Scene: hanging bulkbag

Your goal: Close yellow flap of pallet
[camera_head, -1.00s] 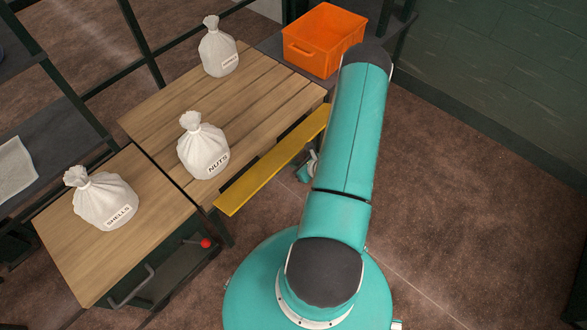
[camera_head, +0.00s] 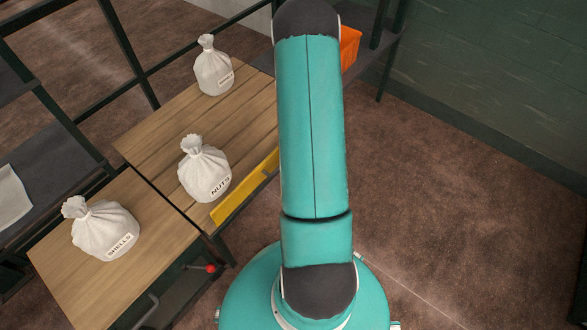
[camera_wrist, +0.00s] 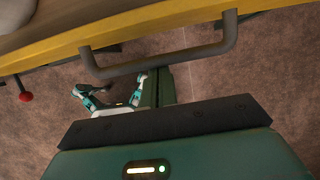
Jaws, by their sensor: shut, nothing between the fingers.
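The yellow flap (camera_head: 240,190) runs along the near right edge of the slatted wooden pallet top (camera_head: 160,137) and looks tilted up against that edge. My arm hides its far end. In the wrist view the flap (camera_wrist: 130,27) crosses the top, with a grey bar handle (camera_wrist: 170,62) on its face. My gripper (camera_wrist: 157,82) is shut and empty, with its tip close to the underside of the handle; I cannot tell whether they touch. In the head view my arm hides the gripper.
White sacks marked NUTS (camera_head: 205,170) and SHELLS (camera_head: 104,230), and another sack (camera_head: 213,68), stand on the wood. An orange crate (camera_head: 349,47) is partly behind my arm. A red knob (camera_head: 211,268) sits below the near top. Open floor lies right.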

